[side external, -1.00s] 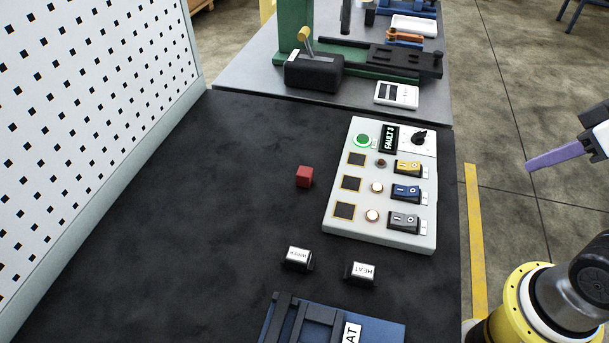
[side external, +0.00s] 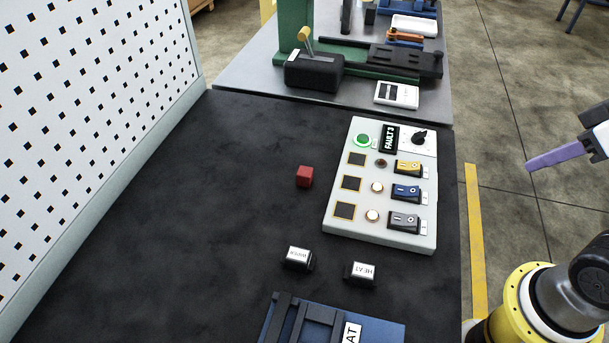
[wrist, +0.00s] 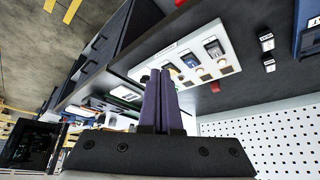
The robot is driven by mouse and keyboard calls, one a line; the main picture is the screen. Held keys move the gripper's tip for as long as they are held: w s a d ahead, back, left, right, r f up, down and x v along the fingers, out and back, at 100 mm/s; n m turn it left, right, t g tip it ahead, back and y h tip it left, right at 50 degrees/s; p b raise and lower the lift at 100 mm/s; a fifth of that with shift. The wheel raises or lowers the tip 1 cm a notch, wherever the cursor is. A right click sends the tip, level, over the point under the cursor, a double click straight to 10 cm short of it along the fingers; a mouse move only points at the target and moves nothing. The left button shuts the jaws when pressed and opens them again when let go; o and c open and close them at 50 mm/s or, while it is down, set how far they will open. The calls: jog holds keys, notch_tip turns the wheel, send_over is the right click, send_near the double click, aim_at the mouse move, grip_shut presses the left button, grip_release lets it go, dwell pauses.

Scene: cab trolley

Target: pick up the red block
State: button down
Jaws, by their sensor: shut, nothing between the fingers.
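The small red block (side external: 304,176) sits on the dark mat, just left of the white control panel (side external: 334,216).
Two small black labelled blocks, one (side external: 298,258) and another marked HEAT (side external: 361,273), stand nearer the camera than the red block. A blue rack (side external: 386,331) is at the front. A perforated white board (side external: 95,110) rises at left. The mat left of the red block is clear.

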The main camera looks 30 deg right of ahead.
jog(key=shift+c, duration=2.2)
grip_release()
jog(key=shift+s, duration=0.1)
